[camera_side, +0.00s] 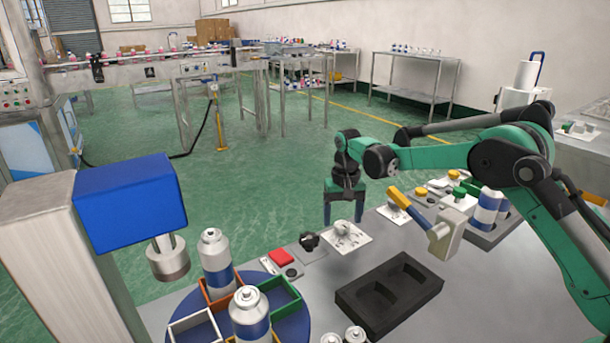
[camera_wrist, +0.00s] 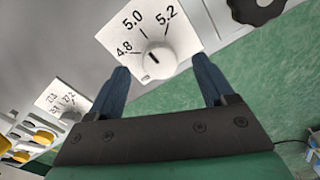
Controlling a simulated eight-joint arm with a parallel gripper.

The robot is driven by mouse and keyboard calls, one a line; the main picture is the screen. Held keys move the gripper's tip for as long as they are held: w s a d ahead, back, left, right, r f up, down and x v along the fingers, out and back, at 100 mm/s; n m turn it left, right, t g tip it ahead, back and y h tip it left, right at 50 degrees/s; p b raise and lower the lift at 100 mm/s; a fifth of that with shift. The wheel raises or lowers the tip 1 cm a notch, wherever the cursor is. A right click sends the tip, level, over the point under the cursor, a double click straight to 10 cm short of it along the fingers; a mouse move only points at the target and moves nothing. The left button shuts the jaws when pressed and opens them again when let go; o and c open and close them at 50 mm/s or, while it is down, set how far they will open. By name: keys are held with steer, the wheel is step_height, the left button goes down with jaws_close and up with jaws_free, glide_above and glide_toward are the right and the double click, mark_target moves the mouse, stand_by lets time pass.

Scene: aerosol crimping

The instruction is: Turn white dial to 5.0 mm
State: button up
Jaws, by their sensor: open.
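The white dial (camera_wrist: 159,61) sits on a white square plate marked 4.8, 5.0 and 5.2. A short dark mark on the dial points up and left in the wrist view, seemingly between 4.8 and 5.0; the exact reading is hard to tell. In the side view the dial plate (camera_side: 352,239) lies on the grey bench. My gripper (camera_side: 343,218) points down over this plate. Its blue fingers, also in the wrist view (camera_wrist: 161,65), are open, one on each side of the dial, with gaps between. I cannot tell how high the fingertips are above the plate.
A black knob (camera_side: 309,240) and red button (camera_side: 281,258) are left of the plate. A black tray (camera_side: 388,295) lies in front. Another white dial plate (camera_wrist: 66,103) shows at the wrist view's left.

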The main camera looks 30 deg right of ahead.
mark_target(342, 225)
steer(key=shift+r, duration=2.1)
steer(key=shift+r, duration=0.1)
